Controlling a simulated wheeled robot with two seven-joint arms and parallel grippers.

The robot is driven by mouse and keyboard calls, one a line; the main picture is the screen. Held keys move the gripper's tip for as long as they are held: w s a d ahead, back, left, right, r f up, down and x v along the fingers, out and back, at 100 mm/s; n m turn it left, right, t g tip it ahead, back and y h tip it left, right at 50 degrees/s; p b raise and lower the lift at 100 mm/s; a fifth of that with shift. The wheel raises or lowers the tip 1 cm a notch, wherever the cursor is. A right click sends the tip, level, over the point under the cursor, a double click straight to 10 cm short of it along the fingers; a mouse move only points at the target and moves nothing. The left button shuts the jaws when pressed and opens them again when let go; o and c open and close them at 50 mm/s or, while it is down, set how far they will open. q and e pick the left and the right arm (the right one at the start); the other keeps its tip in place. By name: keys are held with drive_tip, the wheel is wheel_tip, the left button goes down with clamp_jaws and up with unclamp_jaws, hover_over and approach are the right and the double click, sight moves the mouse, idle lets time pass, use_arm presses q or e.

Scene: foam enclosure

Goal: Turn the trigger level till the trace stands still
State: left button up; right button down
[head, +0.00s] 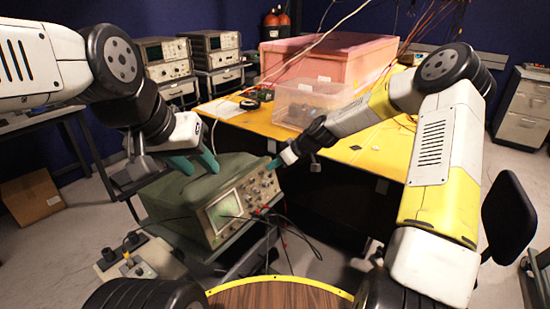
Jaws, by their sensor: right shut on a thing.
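The green oscilloscope (178,192) stands on a cart below my arms, its front panel angled to the right. Its lit green screen (226,205) is on the left of the panel. The trace is too small to read. Small knobs (257,193) fill the right of the panel. My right gripper (273,164) is at the panel's upper right corner, its teal fingertips shut on what seems to be a knob there, mostly hidden by the fingers. My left gripper (196,166) is above the oscilloscope's top, teal fingers apart, with nothing visible between them.
Dark cables (288,226) hang from the panel's front. A yellow-topped bench (345,150) behind carries a clear plastic bin (308,104) and a large pink box (325,62). A cardboard box (31,197) lies on the floor at left. A black chair back (508,215) stands at right.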

drive_tip(key=shift+w, duration=0.1)
drive_tip(key=shift+w+d+f+m+g+y, duration=0.2)
drive_tip(key=shift+m+g+y, duration=0.35)
drive_tip(key=shift+m+y, duration=1.25)
drive_tip(key=shift+w+d+f+m+g+y, duration=0.1)
drive_tip(key=shift+d+f+m+g+y, duration=0.3)
drive_tip(key=shift+m, duration=2.45)
drive_tip(key=shift+w+f+m+g+y, duration=0.1)
drive_tip(key=shift+m+g+y, duration=0.55)
drive_tip(key=shift+m+y, duration=1.25)
drive_tip(key=shift+m+h, duration=0.4)
drive_tip(key=shift+m, duration=0.15)
drive_tip(key=c, duration=1.5)
unclamp_jaws()
drive_tip(key=shift+o, duration=0.2)
drive_tip(key=shift+r, duration=0.1)
